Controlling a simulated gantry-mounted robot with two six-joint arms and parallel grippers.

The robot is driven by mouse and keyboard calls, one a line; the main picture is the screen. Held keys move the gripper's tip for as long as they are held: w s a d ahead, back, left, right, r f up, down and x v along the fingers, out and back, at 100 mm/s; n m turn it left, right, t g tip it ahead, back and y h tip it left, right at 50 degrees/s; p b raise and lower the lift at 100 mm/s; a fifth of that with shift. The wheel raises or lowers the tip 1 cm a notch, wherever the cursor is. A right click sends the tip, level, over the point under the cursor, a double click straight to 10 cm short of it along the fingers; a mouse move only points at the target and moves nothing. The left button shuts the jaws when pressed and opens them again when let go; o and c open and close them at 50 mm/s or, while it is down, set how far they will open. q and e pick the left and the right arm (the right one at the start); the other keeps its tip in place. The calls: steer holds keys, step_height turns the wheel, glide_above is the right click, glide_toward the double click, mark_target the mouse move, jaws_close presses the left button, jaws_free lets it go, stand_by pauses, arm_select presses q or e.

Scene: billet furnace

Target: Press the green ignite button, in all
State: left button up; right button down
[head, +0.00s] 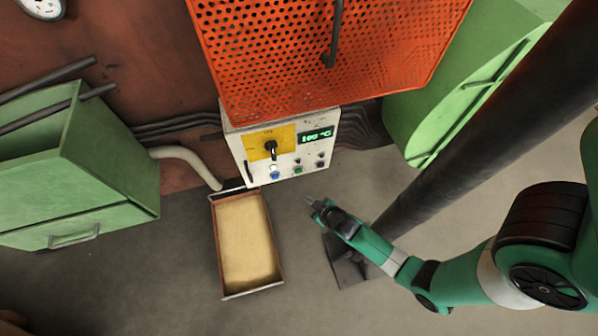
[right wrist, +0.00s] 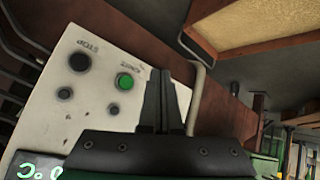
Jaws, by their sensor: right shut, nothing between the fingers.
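The green ignite button (head: 298,170) sits low on the white control box, between a blue button and a dark one. It shows larger in the right wrist view (right wrist: 125,82), lit green in a dark ring, left of my fingers. My right gripper (head: 318,203) is shut and empty, in front of and below the box's right side in the head view. In the right wrist view its dark fingertips (right wrist: 160,74) stand beside the button in the picture. Whether they touch the panel cannot be told. My left gripper is not in view.
The control box (head: 237,150) has a yellow plate with a dark knob (head: 271,148), a green display (head: 317,137) and a dark button (head: 320,163). An orange perforated guard (head: 320,60) hangs above. A sand-filled tray (head: 216,245) lies below left. Green cabinets flank both sides.

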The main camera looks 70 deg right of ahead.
mark_target(298, 171)
steer(key=w+d+b, duration=0.2)
steer(key=w+d, duration=0.3)
steer(key=d, duration=0.1)
steer(key=shift+w+d, duration=0.3)
steer(key=shift+d, duration=0.05)
stand_by(1.9)
steer(key=shift+w+d, duration=0.3)
steer(key=shift+w+d+b, duration=0.2)
steer(key=shift+d+b, duration=0.1)
steer(key=shift+b, duration=0.05)
stand_by(0.6)
stand_by(0.3)
steer(key=shift+s+a+p, duration=0.45)
steer(key=shift+a+p, duration=0.05)
steer(key=shift+a, duration=0.15)
steer(key=shift+r, duration=0.1)
